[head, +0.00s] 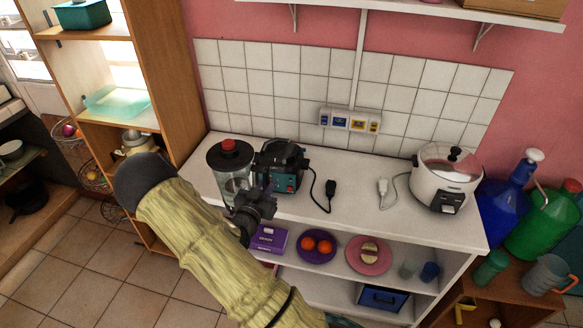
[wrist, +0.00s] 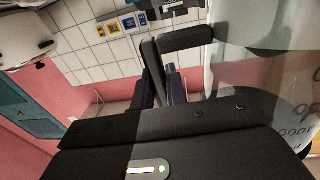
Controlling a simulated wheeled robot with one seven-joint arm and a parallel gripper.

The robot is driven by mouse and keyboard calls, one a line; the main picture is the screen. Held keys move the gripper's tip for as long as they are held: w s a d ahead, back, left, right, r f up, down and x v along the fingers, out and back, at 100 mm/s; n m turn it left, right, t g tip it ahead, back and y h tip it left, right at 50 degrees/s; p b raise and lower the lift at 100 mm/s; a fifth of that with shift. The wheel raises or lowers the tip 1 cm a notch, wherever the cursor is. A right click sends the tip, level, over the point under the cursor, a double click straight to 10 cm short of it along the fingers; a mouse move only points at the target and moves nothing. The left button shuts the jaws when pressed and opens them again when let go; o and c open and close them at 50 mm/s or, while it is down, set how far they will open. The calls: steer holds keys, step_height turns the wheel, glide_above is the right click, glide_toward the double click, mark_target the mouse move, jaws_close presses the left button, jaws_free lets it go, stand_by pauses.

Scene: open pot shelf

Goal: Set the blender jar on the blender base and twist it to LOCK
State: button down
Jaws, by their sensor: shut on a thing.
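The blender jar (head: 236,179) is clear, with a black lid and red knob. It appears upright at the left of the white counter, beside the dark blender base (head: 283,177) with its teal front; I cannot tell whether its bottom touches the counter. My gripper (head: 250,207) is at the jar's front right. In the wrist view my gripper (wrist: 166,88) is shut on the jar's black handle (wrist: 186,40), and the clear jar (wrist: 245,62) fills the right side. The jar's lower part is partly hidden by my gripper in the head view.
A black plug (head: 331,188) and a white plug (head: 382,187) lie on the counter (head: 345,165). A white rice cooker (head: 444,178) stands at the right. A purple box (head: 270,238), a purple plate with oranges and a pink plate (head: 369,268) sit on the shelf below.

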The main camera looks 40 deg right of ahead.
steer(key=s+a+f+n+t+y, duration=0.2)
steer(key=a+f+n+t+y, duration=0.1)
steer(key=a+f+n+y, duration=0.2)
steer(key=s+a+f+n+t+y+b, duration=0.1)
steer(key=a+f+n+t+y, duration=0.3)
steer(key=a+f+y, duration=0.5)
steer(key=shift+s+a+f+n+t+y, duration=0.35)
steer(key=shift+s+a+f+n, duration=0.45)
steer(key=shift+a+f, duration=1.85)
steer(key=shift+w+d+f, duration=0.2)
steer(key=shift+d+f, duration=0.25)
